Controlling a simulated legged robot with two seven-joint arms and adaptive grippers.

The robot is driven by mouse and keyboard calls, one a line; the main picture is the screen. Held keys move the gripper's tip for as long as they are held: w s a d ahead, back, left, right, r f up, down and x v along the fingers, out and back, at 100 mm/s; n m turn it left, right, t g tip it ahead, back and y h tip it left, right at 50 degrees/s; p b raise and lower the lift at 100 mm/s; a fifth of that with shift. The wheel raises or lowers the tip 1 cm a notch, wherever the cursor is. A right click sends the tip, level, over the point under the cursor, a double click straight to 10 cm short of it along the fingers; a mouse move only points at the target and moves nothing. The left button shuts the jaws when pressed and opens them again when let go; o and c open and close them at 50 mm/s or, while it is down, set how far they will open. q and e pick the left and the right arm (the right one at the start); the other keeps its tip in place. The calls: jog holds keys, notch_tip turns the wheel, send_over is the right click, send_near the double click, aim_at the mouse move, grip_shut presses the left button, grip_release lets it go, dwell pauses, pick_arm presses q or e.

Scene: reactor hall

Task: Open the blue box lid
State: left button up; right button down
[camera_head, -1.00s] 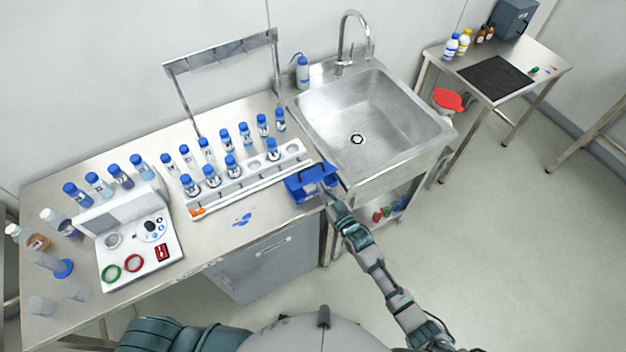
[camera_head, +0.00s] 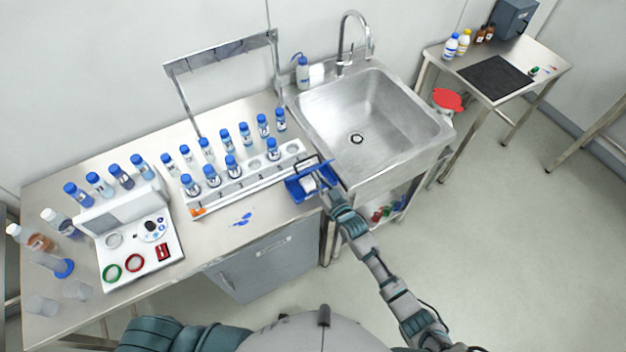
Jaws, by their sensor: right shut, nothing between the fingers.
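The blue box (camera_head: 292,188) stands on the front right part of the steel bench, between the bottle rack and the sink. Its inside shows, with something white in it. A blue edge, which looks like the raised lid (camera_head: 327,166), stands tilted at the box's back right side. My right gripper (camera_head: 322,184) is shut and empty at the right side of the box, close to the lid; I cannot tell whether it touches. The fingertips are small and partly hidden. My left gripper is out of view.
A white rack (camera_head: 240,187) with blue-capped bottles stands left of the box. The sink (camera_head: 365,125) lies behind and right of it. A white device (camera_head: 135,240) stands farther left. Blue spots (camera_head: 241,220) mark the bench front, which is otherwise clear there.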

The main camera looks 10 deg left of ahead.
aim_at(313, 169)
jog(key=shift+w+a+r, duration=0.45)
jog(key=shift+w+r, duration=0.1)
jog(key=shift+w, duration=0.1)
jog(key=shift+b+x, duration=1.3)
jog(key=shift+x, duration=0.6)
jog(key=shift+w+a, duration=0.1)
jog(key=shift+a, duration=0.05)
jog(key=shift+w+a, duration=0.1)
jog(key=shift+w, duration=0.05)
jog(key=r+p+v, duration=0.2)
jog(key=p+v, duration=0.5)
jog(key=v, duration=0.5)
